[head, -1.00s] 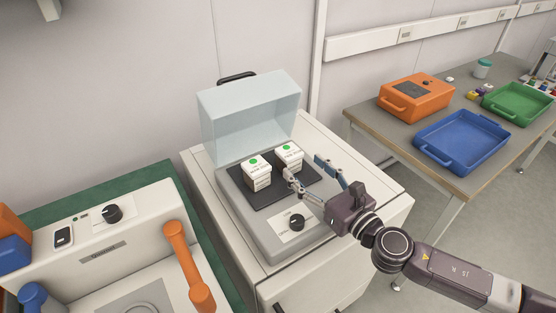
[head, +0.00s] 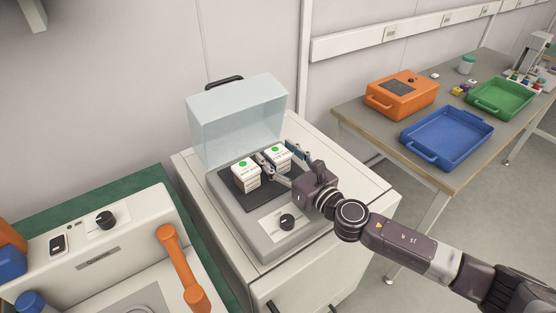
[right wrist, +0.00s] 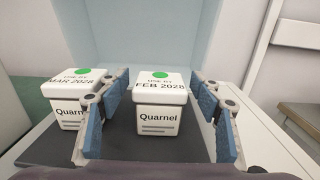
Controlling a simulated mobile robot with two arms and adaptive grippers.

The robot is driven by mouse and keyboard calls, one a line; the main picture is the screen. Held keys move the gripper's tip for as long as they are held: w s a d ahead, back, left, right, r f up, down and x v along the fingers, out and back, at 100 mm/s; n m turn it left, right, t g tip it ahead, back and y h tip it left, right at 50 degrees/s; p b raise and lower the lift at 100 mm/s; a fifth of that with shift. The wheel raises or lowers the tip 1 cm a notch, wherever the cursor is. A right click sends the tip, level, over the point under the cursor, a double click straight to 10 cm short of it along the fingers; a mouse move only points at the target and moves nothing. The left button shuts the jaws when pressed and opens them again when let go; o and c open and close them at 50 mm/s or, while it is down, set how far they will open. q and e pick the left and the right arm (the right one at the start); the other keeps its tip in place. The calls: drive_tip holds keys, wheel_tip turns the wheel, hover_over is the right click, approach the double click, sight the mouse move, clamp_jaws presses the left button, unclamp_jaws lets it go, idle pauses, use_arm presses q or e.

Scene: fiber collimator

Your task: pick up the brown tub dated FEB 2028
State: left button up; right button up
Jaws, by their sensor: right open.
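The tub dated FEB 2028 (right wrist: 161,103) is white, not brown, with a green dot on its lid and the name Quarnel on its front. In the head view it is the right one of two tubs (head: 279,153) on the dark plate. A similar white tub dated MAR 2028 (right wrist: 74,98) stands to its left, also seen in the head view (head: 246,174). My right gripper (right wrist: 158,122) is open, its blue-padded fingers on either side of the FEB 2028 tub. My left gripper is out of view.
The tubs stand on a grey device (head: 262,246) with a raised clear lid (head: 238,118) behind them and a black knob (head: 287,222) in front. A blue tray (head: 447,137), an orange case (head: 402,95) and a green tray (head: 502,97) are on the right-hand table.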

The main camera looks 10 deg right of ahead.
drive_tip(key=c, duration=1.3)
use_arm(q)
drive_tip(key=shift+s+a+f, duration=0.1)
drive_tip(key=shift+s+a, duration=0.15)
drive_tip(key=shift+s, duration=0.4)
use_arm(e)
drive_tip(key=shift+r, duration=0.15)
